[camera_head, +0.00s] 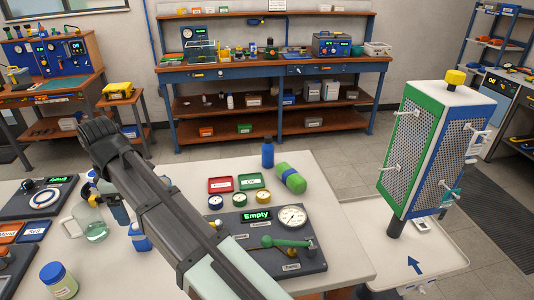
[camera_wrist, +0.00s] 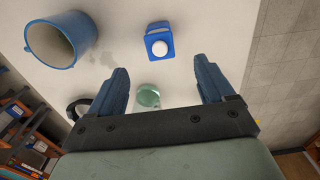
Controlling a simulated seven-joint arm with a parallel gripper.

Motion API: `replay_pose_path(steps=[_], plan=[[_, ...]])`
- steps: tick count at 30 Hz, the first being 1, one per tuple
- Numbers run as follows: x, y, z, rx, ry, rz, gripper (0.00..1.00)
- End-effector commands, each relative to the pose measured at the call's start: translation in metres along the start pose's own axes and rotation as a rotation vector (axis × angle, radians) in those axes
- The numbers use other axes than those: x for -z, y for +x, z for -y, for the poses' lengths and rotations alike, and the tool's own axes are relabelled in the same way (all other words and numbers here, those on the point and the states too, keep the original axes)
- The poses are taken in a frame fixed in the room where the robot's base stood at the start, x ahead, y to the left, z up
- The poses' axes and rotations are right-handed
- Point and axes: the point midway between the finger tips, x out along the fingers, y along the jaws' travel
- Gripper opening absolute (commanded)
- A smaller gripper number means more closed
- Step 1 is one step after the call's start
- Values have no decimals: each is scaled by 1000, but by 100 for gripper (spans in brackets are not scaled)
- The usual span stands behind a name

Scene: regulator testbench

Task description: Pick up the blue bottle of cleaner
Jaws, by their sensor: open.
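In the wrist view, a blue square-bodied bottle with a round white cap (camera_wrist: 159,44) is seen from its cap end on the white table, likely the cleaner. It lies just beyond and between the fingertips of my gripper (camera_wrist: 161,64), apart from them. My gripper is open and empty. In the head view, a blue body (camera_head: 141,238), probably this bottle, shows beside my arm, which hides much of it. A second, dark blue bottle (camera_head: 268,153) stands upright at the far edge of the table.
A clear jug with green liquid (camera_head: 92,224) and a blue-capped jar (camera_head: 59,279) stand on the left. A blue cup (camera_wrist: 58,40) is left of the bottle in the wrist view. A gauge board (camera_head: 292,262), small trays (camera_head: 221,184) and a green cylinder (camera_head: 290,178) occupy the right.

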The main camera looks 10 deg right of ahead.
Motion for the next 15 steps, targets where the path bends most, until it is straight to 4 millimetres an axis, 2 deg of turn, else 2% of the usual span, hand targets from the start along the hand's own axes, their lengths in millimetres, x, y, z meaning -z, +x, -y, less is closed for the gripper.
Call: replay_pose_path(steps=[5, 8, 11, 15], plan=[[-2, 0, -2, 0, 4, 0, 82], [-12, 0, -10, 0, 24, 0, 82], [-34, 0, -27, 0, 66, 0, 82], [-78, -1, -57, -1, 149, -1, 82]])
